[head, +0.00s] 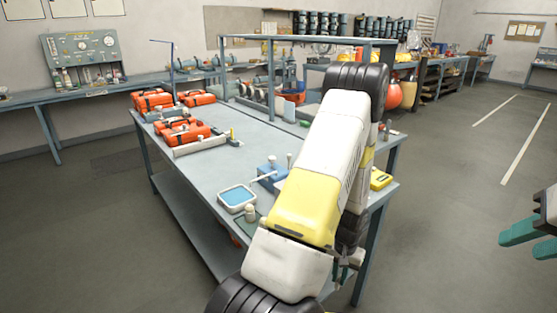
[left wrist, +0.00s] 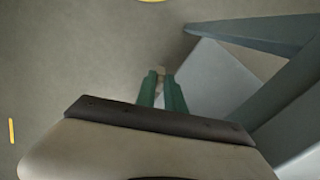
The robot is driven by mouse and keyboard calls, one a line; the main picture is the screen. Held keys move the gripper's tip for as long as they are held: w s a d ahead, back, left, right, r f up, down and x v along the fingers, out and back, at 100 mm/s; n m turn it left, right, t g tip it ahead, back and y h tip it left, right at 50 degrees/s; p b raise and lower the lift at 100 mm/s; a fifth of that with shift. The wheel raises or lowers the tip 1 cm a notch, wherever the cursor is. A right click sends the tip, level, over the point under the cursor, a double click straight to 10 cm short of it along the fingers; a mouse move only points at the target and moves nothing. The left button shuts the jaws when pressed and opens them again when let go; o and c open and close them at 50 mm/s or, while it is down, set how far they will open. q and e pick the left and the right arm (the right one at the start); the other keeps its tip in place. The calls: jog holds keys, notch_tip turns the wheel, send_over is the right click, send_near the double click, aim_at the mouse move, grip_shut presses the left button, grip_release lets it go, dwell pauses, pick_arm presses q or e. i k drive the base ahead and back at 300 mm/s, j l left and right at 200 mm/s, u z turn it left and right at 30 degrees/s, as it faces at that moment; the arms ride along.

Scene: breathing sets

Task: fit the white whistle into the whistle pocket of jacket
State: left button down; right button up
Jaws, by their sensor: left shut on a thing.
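My left gripper (left wrist: 161,82) has its green fingers close together in the left wrist view. A small pale thing, apparently the white whistle (left wrist: 160,70), shows at their tips, mostly hidden. It is over the floor beside the bench. In the head view my left arm covers the bench's right part, and its fingertips are not clear. Orange bundles, maybe the jackets, lie on the far left of the bench: one nearer (head: 183,132), others behind (head: 152,100). I cannot make out a whistle pocket. My right gripper (head: 512,242) is open and empty at the right edge, away from the bench.
The grey bench (head: 215,160) carries a basin of blue liquid (head: 237,197), a blue device (head: 271,172), a small pale bottle (head: 250,213) and a yellow box (head: 380,179). A raised rack frame stands along its back. The bench's left middle is clear.

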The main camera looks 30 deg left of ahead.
aim_at(172, 133)
jog(key=k+j+u, duration=0.15)
jog(key=k+u, duration=0.3)
jog(key=k, duration=0.15)
jog(key=u, duration=2)
jog(key=i+l+u, duration=0.2)
jog(key=i, duration=0.25)
jog(key=i+l+u, duration=0.15)
jog(key=i, duration=0.25)
jog(key=i+l+u, duration=0.2)
jog(key=i, duration=0.25)
jog(key=i+l, duration=0.1)
jog(key=i, duration=0.85)
jog(key=i+l, duration=0.1)
jog(key=i, duration=0.8)
jog(key=i+z, duration=0.25)
jog(key=i, duration=0.15)
jog(key=i+j+z, duration=0.25)
jog(key=i, duration=0.15)
jog(key=i+j+z, duration=0.1)
jog(key=i+z, duration=0.25)
jog(key=z, duration=1.9)
